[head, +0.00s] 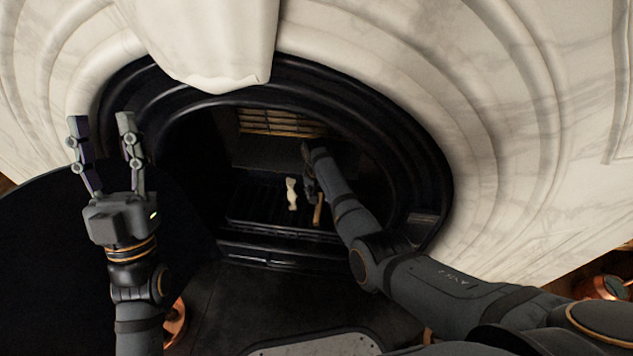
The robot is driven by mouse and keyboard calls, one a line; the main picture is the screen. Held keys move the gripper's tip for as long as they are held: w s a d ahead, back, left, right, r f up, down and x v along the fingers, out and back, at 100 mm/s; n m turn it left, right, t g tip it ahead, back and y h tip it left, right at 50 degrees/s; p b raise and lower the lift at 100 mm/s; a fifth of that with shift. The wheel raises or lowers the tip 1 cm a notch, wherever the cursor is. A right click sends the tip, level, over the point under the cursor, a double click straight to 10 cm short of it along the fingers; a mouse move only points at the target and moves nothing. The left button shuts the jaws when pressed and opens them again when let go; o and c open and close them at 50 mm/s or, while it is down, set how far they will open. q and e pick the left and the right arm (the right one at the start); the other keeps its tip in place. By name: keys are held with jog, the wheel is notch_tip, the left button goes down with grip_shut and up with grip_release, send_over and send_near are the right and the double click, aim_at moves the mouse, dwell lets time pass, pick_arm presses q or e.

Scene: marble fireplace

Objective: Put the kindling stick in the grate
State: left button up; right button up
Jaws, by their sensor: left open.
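A light brown wooden stick (318,212), which looks like the kindling stick, stands out below my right gripper (310,190) inside the fireplace opening. My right arm reaches in from the right, and its gripper is small and dark there. I cannot tell whether it is shut on the stick or apart from it. The black grate (255,205) lies low in the firebox, with its bars running under and beside the stick. My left gripper (102,124) is open and empty, raised in front of the left side of the fireplace, with its fingers pointing up.
A pale, narrow piece (291,194) stands on the grate left of the stick. A black arched frame (432,165) and white marble surround (505,130) border the opening. Copper-coloured objects show at the lower left (175,325) and right edge (608,288).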

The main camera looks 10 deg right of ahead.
pick_arm(q)
jog(key=w+f+n+g+y+p, duration=0.1)
jog(key=w+f+g, duration=0.1)
jog(key=f+g, duration=0.35)
jog(key=w+a+f+g+y+p, duration=0.1)
jog(key=w+f+g, duration=0.15)
jog(key=f, duration=0.55)
jog(key=w+f+n+g+y+p, duration=0.1)
jog(key=w+f+g, duration=0.15)
jog(key=f, duration=0.45)
jog(key=s+f+g+p, duration=0.1)
jog(key=s+f+g, duration=0.4)
jog(key=f, duration=0.5)
jog(key=s+f+g+p, duration=0.1)
jog(key=s+f+g, duration=0.5)
jog(key=f, duration=0.5)
jog(key=s, duration=0.2)
jog(key=shift+s+d, duration=0.35)
jog(key=shift+f+g, duration=0.1)
jog(key=shift+g, duration=0.15)
